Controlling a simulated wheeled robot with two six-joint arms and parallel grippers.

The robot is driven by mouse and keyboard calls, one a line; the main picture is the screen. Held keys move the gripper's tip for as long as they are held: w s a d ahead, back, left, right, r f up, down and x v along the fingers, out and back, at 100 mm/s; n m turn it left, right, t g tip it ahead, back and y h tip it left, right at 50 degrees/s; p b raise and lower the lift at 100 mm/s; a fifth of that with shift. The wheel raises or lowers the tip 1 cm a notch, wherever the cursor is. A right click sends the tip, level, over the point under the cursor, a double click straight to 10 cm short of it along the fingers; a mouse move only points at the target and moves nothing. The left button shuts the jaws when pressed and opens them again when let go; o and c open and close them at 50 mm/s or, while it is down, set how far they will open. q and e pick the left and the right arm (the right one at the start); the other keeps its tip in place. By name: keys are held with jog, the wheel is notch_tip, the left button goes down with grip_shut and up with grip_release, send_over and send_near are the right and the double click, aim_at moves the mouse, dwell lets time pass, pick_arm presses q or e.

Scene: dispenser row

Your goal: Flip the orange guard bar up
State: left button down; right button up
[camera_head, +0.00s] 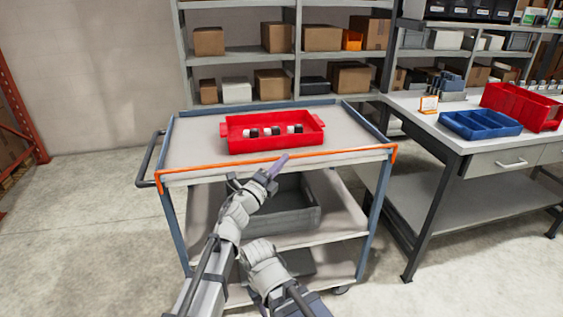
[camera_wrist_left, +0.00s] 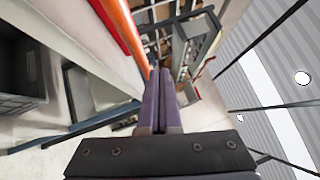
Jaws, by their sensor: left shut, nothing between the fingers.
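The orange guard bar (camera_head: 225,165) runs across the front edge of the grey cart's top shelf (camera_head: 190,137), with short end pieces turned down at the front corners. My left gripper (camera_head: 281,161) is at the middle of this front edge, its purple fingertips beside or over the bar. In the left wrist view the fingers (camera_wrist_left: 163,78) are pressed together with nothing between them. The bar (camera_wrist_left: 124,30) passes just left of the fingertips there; I cannot tell whether they touch. My right gripper is not in view.
A red tray (camera_head: 270,147) with several small black and white items stands on the cart top. A grey bin (camera_head: 292,222) sits on the shelf below. A workbench (camera_head: 480,148) with a blue bin (camera_head: 480,133) is at the right. Floor at the left is clear.

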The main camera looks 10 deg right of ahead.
pick_arm(q)
jog(key=s+a+r+p, duration=0.2)
jog(key=s+a, duration=0.4)
jog(key=s, duration=0.4)
jog(key=shift+s+a, duration=0.35)
jog(key=shift+w, duration=0.1)
